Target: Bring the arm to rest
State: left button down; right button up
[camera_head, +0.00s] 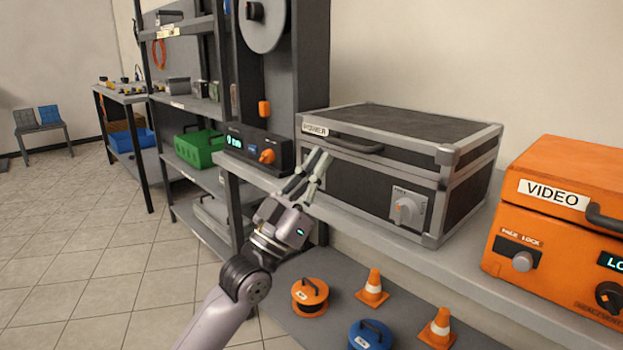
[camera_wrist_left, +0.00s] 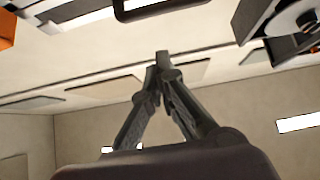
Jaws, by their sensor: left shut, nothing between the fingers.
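My left gripper (camera_head: 318,165) is raised in front of the shelf's front edge, with its fingers pointing up. It is shut and empty. In the head view its fingers overlap the left front of the black and grey POWER case (camera_head: 415,118); I cannot tell the exact gap. In the left wrist view the fingertips (camera_wrist_left: 162,60) meet, with ceiling and wall behind them. My left arm (camera_head: 245,280) comes in from the bottom left. My right gripper is not in view.
An orange VIDEO case (camera_head: 560,200) stands on the shelf (camera_head: 455,265) at right. A small black device with an orange knob (camera_head: 267,156) is left of the gripper. Cable reels (camera_head: 310,297) and orange cones (camera_head: 372,288) are on the lower shelf. Tiled floor (camera_head: 110,260) is clear at left.

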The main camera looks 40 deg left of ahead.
pick_arm(q)
jog(key=shift+v, duration=1.2)
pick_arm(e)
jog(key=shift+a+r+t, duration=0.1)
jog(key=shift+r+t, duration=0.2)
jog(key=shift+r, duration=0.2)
